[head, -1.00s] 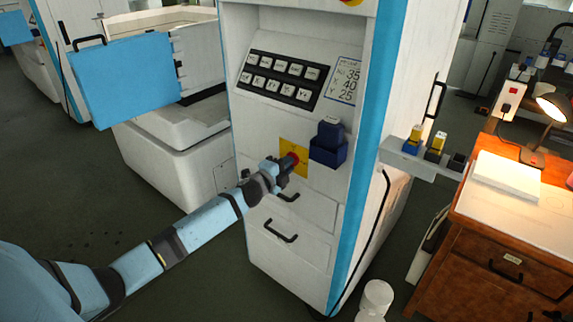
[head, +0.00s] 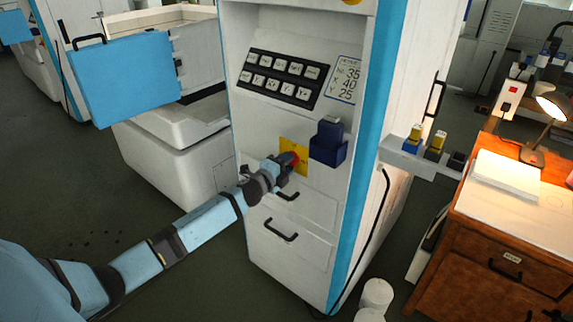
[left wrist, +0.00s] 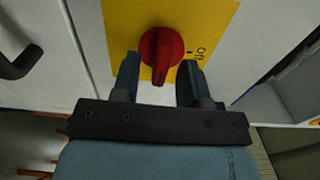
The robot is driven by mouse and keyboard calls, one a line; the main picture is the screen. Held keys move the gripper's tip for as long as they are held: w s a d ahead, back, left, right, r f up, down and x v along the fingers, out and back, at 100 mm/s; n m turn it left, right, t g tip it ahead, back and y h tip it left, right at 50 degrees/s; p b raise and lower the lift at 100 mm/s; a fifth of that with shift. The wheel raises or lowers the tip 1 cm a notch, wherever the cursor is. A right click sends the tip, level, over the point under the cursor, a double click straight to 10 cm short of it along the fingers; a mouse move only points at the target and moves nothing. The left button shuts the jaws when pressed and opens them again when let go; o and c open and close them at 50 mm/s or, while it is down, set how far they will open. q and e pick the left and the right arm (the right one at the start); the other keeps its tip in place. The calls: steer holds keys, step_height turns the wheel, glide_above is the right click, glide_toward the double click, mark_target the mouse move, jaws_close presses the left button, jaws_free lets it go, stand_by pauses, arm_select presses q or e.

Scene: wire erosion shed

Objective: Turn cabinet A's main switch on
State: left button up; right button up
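The main switch is a red rotary knob (left wrist: 162,54) on a yellow plate (left wrist: 208,18) on the front of the white cabinet (head: 235,130). In the left wrist view the knob's grip ridge points down toward my gripper, and an "Off" mark stands to its right. My left gripper (left wrist: 160,82) is open, with one finger on each side of the knob's lower part. I cannot tell whether the fingers touch it. In the head view my left gripper (head: 287,168) partly covers the knob and the plate (head: 302,165). My right gripper is not in view.
A dark blue holder (head: 328,145) sits right of the switch. Drawer handles (head: 281,231) are below it, and a button panel (head: 282,78) is above. A side shelf (head: 402,158) and a wooden desk (head: 478,215) stand to the right.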

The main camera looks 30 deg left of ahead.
arm_select(q)
steer(key=s+a, duration=0.1)
steer(key=s, duration=1.2)
steer(key=shift+s, duration=0.4)
steer(key=s+d+f+n+g+h, duration=0.1)
steer(key=s+d+f+n+g, duration=0.3)
steer(key=s+d+f+n, duration=0.6)
steer(key=s+d+f+n+g+h, duration=0.1)
steer(key=s+d+f+n+g, duration=0.2)
steer(key=s+d+f+n, duration=0.75)
steer(key=s+d+r+m+p, duration=0.1)
steer(key=d+r+m+p, duration=0.1)
steer(key=r+p, duration=0.7)
steer(key=s+d+r+m+p, duration=0.2)
steer(key=r+p, duration=0.6)
steer(key=r, duration=0.1)
steer(key=shift+s+r+p, duration=0.15)
steer(key=shift+p, duration=0.25)
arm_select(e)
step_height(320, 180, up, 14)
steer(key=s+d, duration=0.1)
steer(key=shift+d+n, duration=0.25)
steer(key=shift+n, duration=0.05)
